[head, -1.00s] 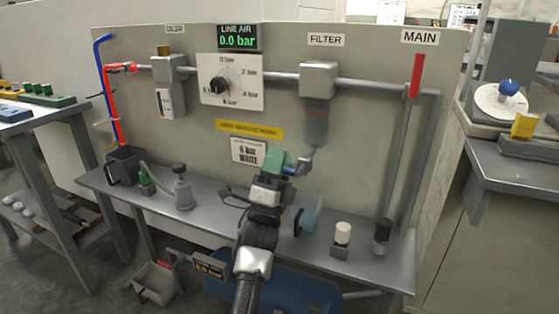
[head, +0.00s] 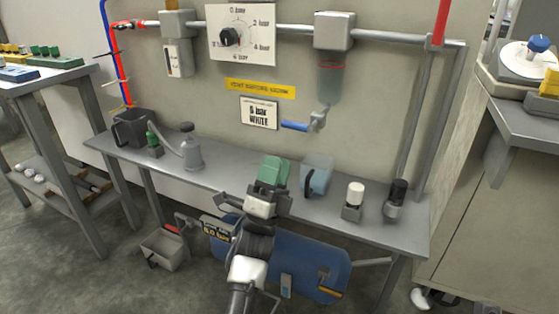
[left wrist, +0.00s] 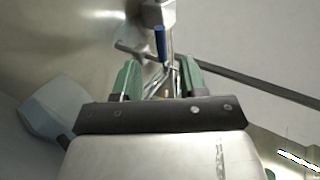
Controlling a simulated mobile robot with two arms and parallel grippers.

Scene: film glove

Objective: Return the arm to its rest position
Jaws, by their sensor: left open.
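My left gripper (head: 274,169) has green fingers and is low over the bench, in front of its back edge. It is open and empty; in the left wrist view its two green fingers (left wrist: 160,80) stand apart with nothing held between them. The filter (head: 331,75) has a drain valve below it with a blue handle (head: 296,125) pointing left. The gripper is below the handle and apart from it. The blue handle also shows ahead of the fingers in the left wrist view (left wrist: 161,45). My right gripper is not in view.
The bench (head: 225,182) carries a clear jug (head: 318,177) just right of my gripper, a white-topped piece (head: 355,195), a dark cylinder (head: 397,194), a grey bottle (head: 191,150) and a dark container (head: 131,129). A blue tank (head: 305,262) lies beneath the bench.

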